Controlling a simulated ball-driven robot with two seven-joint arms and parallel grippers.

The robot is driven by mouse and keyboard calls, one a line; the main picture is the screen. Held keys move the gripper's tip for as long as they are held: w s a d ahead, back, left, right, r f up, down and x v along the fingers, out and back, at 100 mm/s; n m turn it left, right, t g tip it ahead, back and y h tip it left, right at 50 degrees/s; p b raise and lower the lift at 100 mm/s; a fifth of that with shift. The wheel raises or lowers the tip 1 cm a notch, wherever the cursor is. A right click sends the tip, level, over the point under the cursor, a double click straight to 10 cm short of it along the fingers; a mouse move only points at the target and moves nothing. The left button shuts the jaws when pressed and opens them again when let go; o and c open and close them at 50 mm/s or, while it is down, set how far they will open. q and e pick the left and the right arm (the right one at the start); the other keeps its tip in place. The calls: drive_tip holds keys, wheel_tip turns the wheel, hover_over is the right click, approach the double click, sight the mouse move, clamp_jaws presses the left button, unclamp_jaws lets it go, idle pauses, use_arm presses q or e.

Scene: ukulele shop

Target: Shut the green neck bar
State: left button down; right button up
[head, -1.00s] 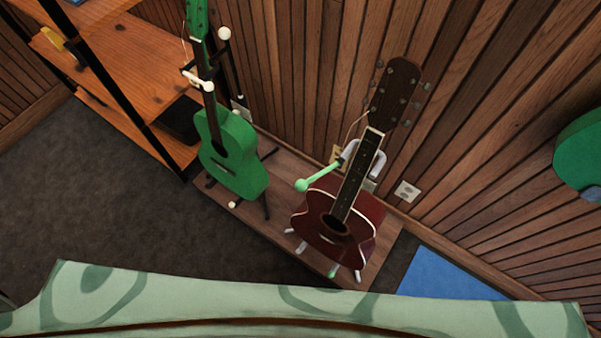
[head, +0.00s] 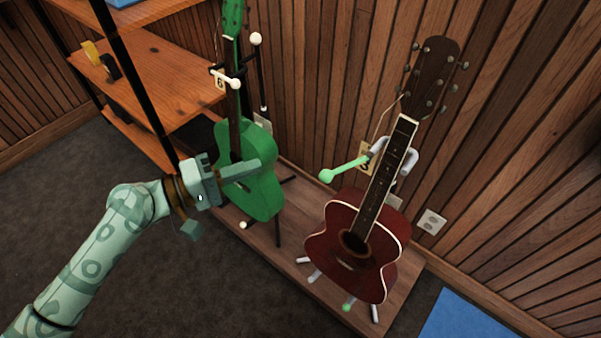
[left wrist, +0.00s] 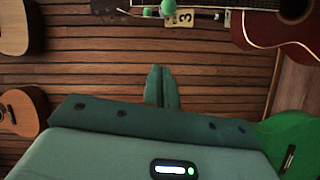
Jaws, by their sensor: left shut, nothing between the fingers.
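The green neck bar (head: 345,169) is a short rod with a round green knob, on the stand of the dark red guitar (head: 352,245). It sticks out to the left of the guitar's neck, not across it. Its green knob also shows at the top of the left wrist view (left wrist: 168,7). My left gripper (head: 256,165) is shut and empty, left of the bar and apart from it, in front of the green guitar (head: 262,193) in the head view. Its closed fingers show in the left wrist view (left wrist: 160,72). My right gripper is not in view.
The green guitar's stand has a white-knobbed bar (head: 228,80) at its neck. Both stands are on a low wooden platform (head: 270,240) against the slatted wall (head: 320,80). A wooden shelf (head: 150,85) stands at the left.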

sight(346, 167)
use_arm(q)
drive_tip(key=w+d+f, duration=0.1)
drive_tip(key=d, duration=0.9)
drive_tip(key=shift+w+d, duration=0.25)
drive_tip(key=shift+d, duration=0.05)
